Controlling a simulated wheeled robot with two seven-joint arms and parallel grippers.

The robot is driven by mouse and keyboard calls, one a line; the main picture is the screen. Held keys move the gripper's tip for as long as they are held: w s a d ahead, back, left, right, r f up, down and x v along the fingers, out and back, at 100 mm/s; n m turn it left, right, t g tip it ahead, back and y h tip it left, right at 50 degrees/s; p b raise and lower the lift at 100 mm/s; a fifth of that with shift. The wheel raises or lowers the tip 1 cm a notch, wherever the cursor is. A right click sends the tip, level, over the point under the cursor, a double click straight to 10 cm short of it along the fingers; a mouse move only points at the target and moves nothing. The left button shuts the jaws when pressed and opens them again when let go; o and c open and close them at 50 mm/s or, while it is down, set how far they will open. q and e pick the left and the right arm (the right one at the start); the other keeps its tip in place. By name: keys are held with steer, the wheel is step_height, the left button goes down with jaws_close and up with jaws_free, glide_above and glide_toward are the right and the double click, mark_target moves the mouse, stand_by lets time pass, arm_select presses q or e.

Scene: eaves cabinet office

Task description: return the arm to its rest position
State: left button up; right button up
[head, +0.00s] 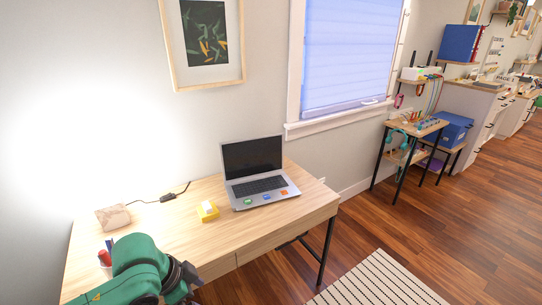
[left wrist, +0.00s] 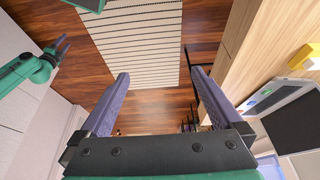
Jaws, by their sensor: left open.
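My left arm, green, comes in at the lower left of the head view, with its dark gripper (head: 184,278) by the desk's front edge. In the left wrist view my left gripper (left wrist: 158,74) is open, its two fingers wide apart with nothing between them. Beyond the fingers are the wood floor and a striped rug (left wrist: 130,35). Another green arm of mine shows at the upper left of that view; its gripper (left wrist: 61,48) is too small to read.
The wooden desk (head: 225,233) holds a laptop (head: 256,175), a yellow block (head: 207,210), a tan block-like object (head: 113,218) and a pen cup (head: 105,258) close to my arm. The striped rug (head: 378,282) lies right of the desk. The floor there is clear.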

arm_select(q)
steer(key=w+a+f+n+t, duration=0.3)
steer(key=w+a+f+n, duration=0.25)
steer(key=w+f, duration=0.4)
steer(key=s+a+f+n+y, duration=0.2)
steer(key=s+a+f, duration=0.25)
steer(key=f, duration=0.55)
steer(key=s+a+f+n+y, duration=0.1)
steer(key=s+a+f, duration=0.35)
steer(key=f, duration=0.55)
steer(key=s+d+f+g, duration=0.1)
steer(key=s+f, duration=0.4)
steer(key=s, duration=0.5)
steer(key=s+d+f+g, duration=0.2)
steer(key=s+f, duration=0.3)
steer(key=s, duration=0.5)
steer(key=s+d+f+g, duration=0.1)
steer(key=s+f, duration=0.5)
steer(key=s, duration=0.4)
steer(key=shift+s+d+n+y, duration=0.2)
steer(key=shift+d+n+y, duration=0.05)
steer(key=shift+n+y, duration=0.15)
arm_select(e)
steer(key=shift+s+d, duration=0.15)
steer(key=shift+s, duration=0.15)
